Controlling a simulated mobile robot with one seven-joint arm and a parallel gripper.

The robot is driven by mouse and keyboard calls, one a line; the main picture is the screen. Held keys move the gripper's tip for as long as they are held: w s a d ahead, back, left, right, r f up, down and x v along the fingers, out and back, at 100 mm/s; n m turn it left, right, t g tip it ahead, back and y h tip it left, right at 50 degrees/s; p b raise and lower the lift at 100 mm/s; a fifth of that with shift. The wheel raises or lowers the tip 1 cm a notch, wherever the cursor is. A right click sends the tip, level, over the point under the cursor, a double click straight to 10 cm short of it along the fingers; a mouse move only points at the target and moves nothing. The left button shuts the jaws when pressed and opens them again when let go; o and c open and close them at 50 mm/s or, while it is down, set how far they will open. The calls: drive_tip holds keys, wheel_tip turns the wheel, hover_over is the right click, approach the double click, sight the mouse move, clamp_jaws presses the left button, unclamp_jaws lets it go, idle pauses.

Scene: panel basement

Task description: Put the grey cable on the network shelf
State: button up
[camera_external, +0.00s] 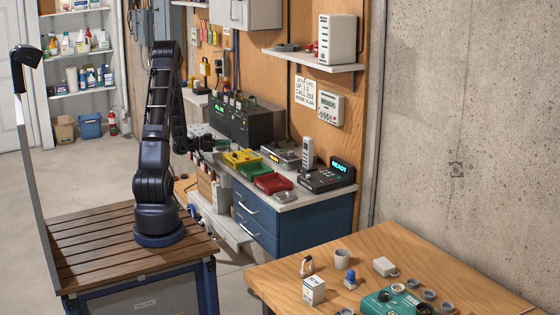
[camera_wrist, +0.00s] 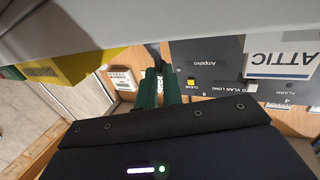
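I cannot make out a grey cable for certain in either view. A wall shelf (camera_external: 344,67), with a white router-like box (camera_external: 337,40) on it, is at the upper right in the external view; it may be the network shelf. In the wrist view two dark green finger-like parts of my gripper (camera_wrist: 159,88) reach forward close together. I cannot tell whether they are shut or hold anything. They point towards a dark panel (camera_wrist: 205,75).
The workbench (camera_external: 288,203) carries yellow, green and red trays and dark devices. A wooden table (camera_external: 455,272) with small items is at the lower right. In the wrist view a grey surface (camera_wrist: 150,22) crosses the top very near, with a yellow object (camera_wrist: 75,68) beside it.

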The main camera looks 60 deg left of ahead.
drive_tip(key=o, duration=0.3)
drive_tip(key=shift+r, duration=0.7)
drive_tip(key=v, duration=1.2)
drive_tip(key=shift+a+f, duration=0.1)
drive_tip(key=shift+w, duration=0.15)
